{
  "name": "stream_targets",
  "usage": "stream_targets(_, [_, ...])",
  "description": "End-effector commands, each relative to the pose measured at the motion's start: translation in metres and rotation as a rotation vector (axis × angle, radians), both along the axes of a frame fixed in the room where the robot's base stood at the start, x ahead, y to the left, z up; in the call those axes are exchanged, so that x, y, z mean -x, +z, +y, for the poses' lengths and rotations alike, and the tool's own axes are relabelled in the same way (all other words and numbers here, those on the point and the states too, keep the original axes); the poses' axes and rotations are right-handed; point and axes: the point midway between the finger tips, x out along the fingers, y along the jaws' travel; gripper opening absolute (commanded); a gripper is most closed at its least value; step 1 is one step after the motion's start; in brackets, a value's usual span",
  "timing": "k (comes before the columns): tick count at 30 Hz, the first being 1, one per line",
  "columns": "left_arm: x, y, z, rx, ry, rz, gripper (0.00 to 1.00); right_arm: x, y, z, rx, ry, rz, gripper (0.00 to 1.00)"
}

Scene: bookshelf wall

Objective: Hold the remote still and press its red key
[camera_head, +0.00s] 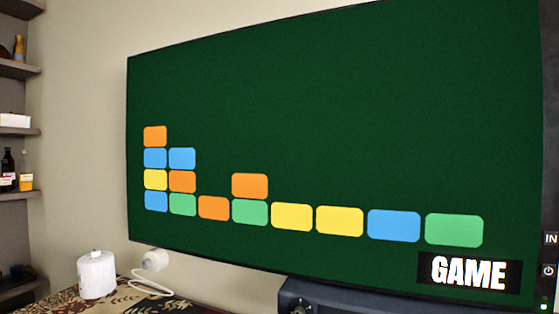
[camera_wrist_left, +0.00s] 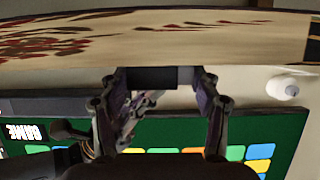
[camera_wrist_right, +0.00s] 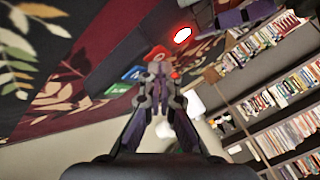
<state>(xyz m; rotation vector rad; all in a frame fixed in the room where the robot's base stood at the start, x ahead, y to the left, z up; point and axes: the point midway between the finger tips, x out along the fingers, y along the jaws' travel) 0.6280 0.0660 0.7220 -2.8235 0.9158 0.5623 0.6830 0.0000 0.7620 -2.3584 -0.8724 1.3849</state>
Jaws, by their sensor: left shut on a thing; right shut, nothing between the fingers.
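Neither gripper shows in the head view.
A large screen (camera_head: 330,110) with coloured blocks and the word GAME fills the head view. A white cylinder (camera_head: 97,274) stands on a patterned surface (camera_head: 55,303) at the lower left. Shelves of books (camera_wrist_right: 270,100) show in the right wrist view.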

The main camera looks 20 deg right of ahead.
Motion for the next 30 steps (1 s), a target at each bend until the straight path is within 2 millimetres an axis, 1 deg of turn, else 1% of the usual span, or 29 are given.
stream_targets(3, [0.000,0.000,0.000,0.000,0.000,0.000,0.26,0.000,0.006,0.000,0.000,0.000,-0.001,0.00])
stream_targets(11, [0.000,0.000,0.000,0.000,0.000,0.000,0.26,0.000,0.008,0.000,0.000,0.001,-0.001,0.00])
stream_targets(13, [0.000,0.000,0.000,0.000,0.000,0.000,0.26,0.000,0.012,0.000,0.000,0.000,-0.003,0.00])
stream_targets(25, [0.000,0.000,0.000,0.000,0.000,0.000,0.26,-0.001,0.057,0.000,-0.001,0.001,-0.003,0.00])
stream_targets(27, [0.000,0.000,0.000,0.000,0.000,0.000,0.26,0.000,0.063,0.000,0.000,0.000,-0.003,0.00])
stream_targets(30, [0.000,0.000,0.000,0.000,0.000,0.000,0.26,0.000,0.067,0.000,0.000,0.000,-0.001,0.00])
